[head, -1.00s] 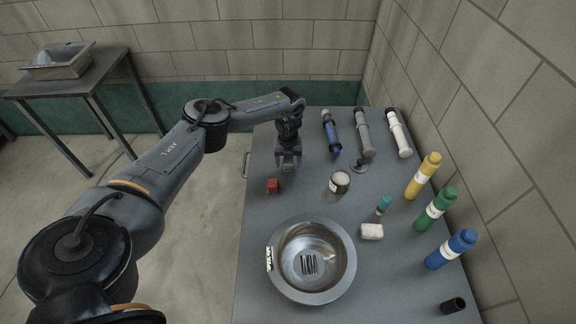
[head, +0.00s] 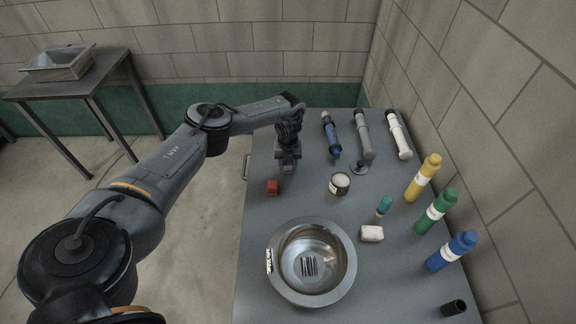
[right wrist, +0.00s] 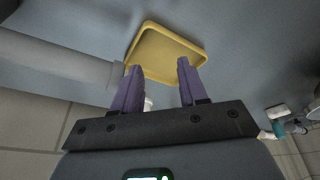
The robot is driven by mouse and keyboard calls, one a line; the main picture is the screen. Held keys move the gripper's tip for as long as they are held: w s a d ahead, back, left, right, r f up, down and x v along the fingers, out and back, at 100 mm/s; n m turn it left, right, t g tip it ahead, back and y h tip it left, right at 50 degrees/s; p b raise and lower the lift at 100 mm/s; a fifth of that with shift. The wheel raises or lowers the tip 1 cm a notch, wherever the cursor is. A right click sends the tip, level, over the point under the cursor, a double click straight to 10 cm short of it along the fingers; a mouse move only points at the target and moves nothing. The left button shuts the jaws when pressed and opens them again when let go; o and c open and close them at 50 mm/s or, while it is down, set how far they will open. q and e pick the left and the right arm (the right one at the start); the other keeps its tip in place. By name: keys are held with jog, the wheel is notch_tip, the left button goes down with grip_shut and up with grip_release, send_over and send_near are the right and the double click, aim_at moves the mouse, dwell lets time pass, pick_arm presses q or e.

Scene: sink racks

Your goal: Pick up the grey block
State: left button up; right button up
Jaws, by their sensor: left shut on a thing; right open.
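My left gripper (head: 287,168) points down at the table's far left part, just behind a small red block (head: 272,187). It is shut on a small grey thing, which I take to be the grey block; the fingers hide most of it. I cannot tell whether it touches the table. My right gripper (right wrist: 158,68) shows only in the right wrist view. Its purple fingers are open and apart, with a yellow tray-like thing (right wrist: 168,50) beyond the tips.
A metal bowl (head: 350,262) stands at the front of the table. A jar (head: 339,184), a white block (head: 372,233) and a teal-topped item (head: 384,205) lie to the right. Yellow, green and blue bottles (head: 437,210) line the right side. Blue, grey and white tubes (head: 365,133) lie at the back.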

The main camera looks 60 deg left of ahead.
pick_arm(q)
jog(key=shift+r, duration=0.65)
pick_arm(e)
jog(key=shift+r, duration=0.1)
pick_arm(q)
notch_tip(320, 180, up, 3)
jog(key=shift+w+f, duration=0.1)
jog(key=w+d+r, duration=0.6)
jog(key=d+r, duration=0.1)
jog(key=d, duration=0.3)
jog(key=shift+p, duration=0.35)
pick_arm(e)
jog(key=shift+r, duration=0.25)
pick_arm(q)
jog(key=o, duration=0.5)
jog(key=shift+c, duration=0.2)
jog(key=c, duration=0.3)
jog(key=shift+a, duration=0.1)
jog(key=shift+c, duration=0.2)
